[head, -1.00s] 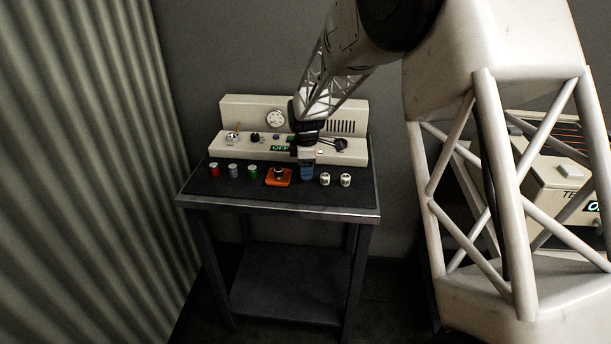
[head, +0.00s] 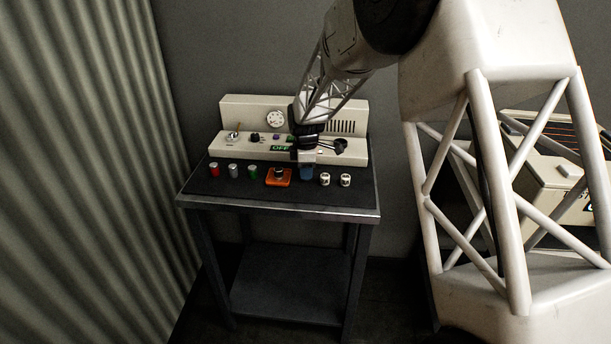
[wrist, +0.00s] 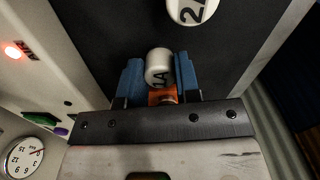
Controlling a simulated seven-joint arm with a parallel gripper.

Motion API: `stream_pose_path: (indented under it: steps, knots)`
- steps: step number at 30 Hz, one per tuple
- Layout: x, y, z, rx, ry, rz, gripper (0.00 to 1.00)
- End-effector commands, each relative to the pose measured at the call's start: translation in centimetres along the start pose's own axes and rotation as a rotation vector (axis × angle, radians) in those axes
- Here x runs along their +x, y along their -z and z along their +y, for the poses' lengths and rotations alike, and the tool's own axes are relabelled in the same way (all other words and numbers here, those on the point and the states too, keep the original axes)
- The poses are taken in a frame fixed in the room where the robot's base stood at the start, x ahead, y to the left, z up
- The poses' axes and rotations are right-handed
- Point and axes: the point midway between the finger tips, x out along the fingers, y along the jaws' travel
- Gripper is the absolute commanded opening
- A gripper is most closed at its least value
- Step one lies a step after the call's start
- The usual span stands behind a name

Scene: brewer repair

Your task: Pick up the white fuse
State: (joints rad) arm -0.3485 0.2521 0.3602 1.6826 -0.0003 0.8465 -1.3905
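Two white cylinders stand on the dark table mat in the head view, right of my gripper (head: 307,173): a nearer one (head: 325,179) and one farther right (head: 345,180). In the wrist view, a white cylinder marked 1A (wrist: 159,66) shows between the blue fingers of my gripper (wrist: 159,75), with a gap on both sides. My gripper is open and holds nothing. A second white cylinder, marked 2A (wrist: 192,8), is cut off at the top edge. The task's white fuse appears to be one of these two.
An orange block (head: 278,182) with a round knob sits left of my gripper. Red (head: 214,170), grey (head: 233,171) and green (head: 252,172) cylinders stand farther left. A cream control panel (head: 238,147) with an OFF display rises behind. The front mat strip is clear.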

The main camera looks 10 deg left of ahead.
Motion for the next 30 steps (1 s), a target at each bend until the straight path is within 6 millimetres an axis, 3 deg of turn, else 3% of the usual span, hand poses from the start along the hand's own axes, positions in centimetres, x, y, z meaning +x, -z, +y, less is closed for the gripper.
stream_pose_path:
  steps: [3, 14, 24, 30]
  knots:
    - [0.0, 0.0, 0.0, 0.000, 0.000, 0.000, 0.07]
    - [-0.4, 0.0, 0.0, 0.000, -0.001, 0.000, 0.07]
    - [-3.7, 0.0, 0.0, 0.000, -0.002, 0.001, 0.07]
    - [-3.8, -0.4, -2.5, 0.000, 0.000, 0.000, 0.07]
